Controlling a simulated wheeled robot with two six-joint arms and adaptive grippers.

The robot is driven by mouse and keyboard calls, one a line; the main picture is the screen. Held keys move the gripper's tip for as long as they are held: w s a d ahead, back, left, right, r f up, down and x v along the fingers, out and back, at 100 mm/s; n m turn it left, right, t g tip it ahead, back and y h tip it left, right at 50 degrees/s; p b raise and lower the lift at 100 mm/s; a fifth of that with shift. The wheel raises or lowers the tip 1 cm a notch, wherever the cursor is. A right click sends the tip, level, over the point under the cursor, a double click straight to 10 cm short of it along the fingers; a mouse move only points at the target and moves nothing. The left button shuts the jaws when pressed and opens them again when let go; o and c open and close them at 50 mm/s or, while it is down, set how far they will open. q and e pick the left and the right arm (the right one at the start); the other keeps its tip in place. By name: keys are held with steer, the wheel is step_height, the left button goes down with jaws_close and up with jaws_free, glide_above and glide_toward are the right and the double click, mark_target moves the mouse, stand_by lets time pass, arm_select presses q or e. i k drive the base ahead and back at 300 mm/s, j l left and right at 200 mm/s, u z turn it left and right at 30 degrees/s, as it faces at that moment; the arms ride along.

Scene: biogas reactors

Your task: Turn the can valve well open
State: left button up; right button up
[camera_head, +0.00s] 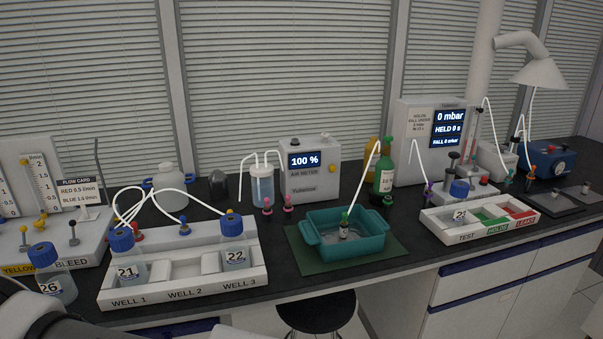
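No part is clearly labelled as the can valve, and I cannot tell which one it is. At the left, a white flow panel (22,180) has a base marked YELLOW and BLEED. A yellow-knobbed lever (39,224) and a dark-knobbed lever (73,233) stand on that base. A white round vessel with blue side parts (169,180) stands behind the well rack. Neither gripper shows; only part of my arm is at the lower left.
Bottles 21 (127,268) and 22 (235,257) stand in the white well rack (185,291), with tubing above. Bottle 26 (56,287) stands front left. A teal tub (345,250) sits mid-bench; the TEST tray (478,230) is right.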

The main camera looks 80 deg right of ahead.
mark_target(389, 138)
steer(key=z, duration=3.25)
steer(key=i+l+z, duration=0.15)
